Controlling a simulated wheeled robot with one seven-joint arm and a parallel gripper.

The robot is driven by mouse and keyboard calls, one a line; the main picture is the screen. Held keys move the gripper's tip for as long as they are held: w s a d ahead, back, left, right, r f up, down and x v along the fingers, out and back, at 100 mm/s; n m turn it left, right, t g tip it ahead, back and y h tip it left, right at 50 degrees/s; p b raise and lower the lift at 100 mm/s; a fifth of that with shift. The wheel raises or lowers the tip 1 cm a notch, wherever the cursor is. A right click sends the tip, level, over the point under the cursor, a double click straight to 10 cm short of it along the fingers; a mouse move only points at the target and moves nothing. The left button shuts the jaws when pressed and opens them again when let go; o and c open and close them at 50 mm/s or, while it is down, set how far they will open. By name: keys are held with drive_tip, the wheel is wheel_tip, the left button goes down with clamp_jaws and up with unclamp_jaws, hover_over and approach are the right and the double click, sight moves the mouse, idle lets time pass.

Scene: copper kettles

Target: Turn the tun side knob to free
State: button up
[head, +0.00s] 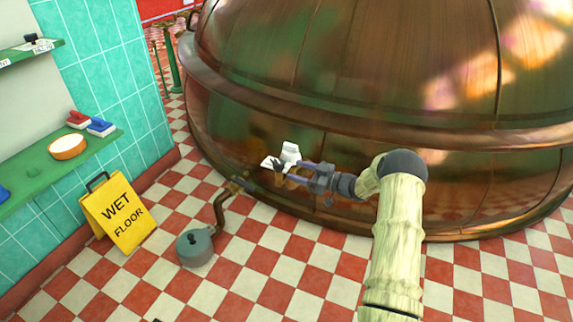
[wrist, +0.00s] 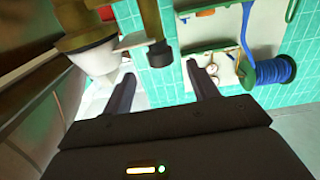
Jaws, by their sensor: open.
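The tun is the large copper vessel (head: 330,95) filling the head view's upper right. A small white fitting (head: 289,153) shows at its lower side, partly hidden by my gripper (head: 284,172). I cannot make out the knob's setting or label. In the wrist view my gripper (wrist: 160,76) is open, its two dark fingers apart with nothing clasped. A dark round end (wrist: 160,53) on a brownish stem shows just beyond the fingertips, between them; it may be the knob. Whether a finger touches it I cannot tell.
A green shelf (head: 40,176) holds an orange bowl (head: 68,147) and brushes. Checkered floor is clear in front.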

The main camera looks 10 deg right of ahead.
drive_tip(key=p+v, duration=0.2)
drive_tip(key=v, duration=0.7)
drive_tip(key=w+a+r+m+t+h, duration=0.2)
drive_tip(key=w+a+r+m+h, duration=0.1)
drive_tip(key=w+r+h, duration=0.25)
drive_tip(key=s+a+r+m+g+h, duration=0.1)
drive_tip(key=s+a+r+m+h, duration=0.15)
drive_tip(key=s+r+h, duration=0.3)
drive_tip(key=s+a+m+g+h, duration=0.1)
drive_tip(key=s+a+m+g, duration=0.15)
drive_tip(key=s, duration=0.75)
drive_tip(key=s+a+m+g+h, duration=0.1)
drive_tip(key=s+a+g, duration=0.25)
drive_tip(key=s, duration=0.65)
drive_tip(key=s+a+m+g+h, duration=0.1)
drive_tip(key=s+a+m+g, duration=0.15)
drive_tip(key=s, duration=0.85)
wheel_tip(320, 180, up, 39)
drive_tip(key=p, duration=3.7)
drive_tip(key=shift+w+d+f+n+g+p, duration=0.15)
drive_tip(key=shift+w+d+n+g+p, duration=0.2)
drive_tip(key=shift+d+n+p, duration=0.1)
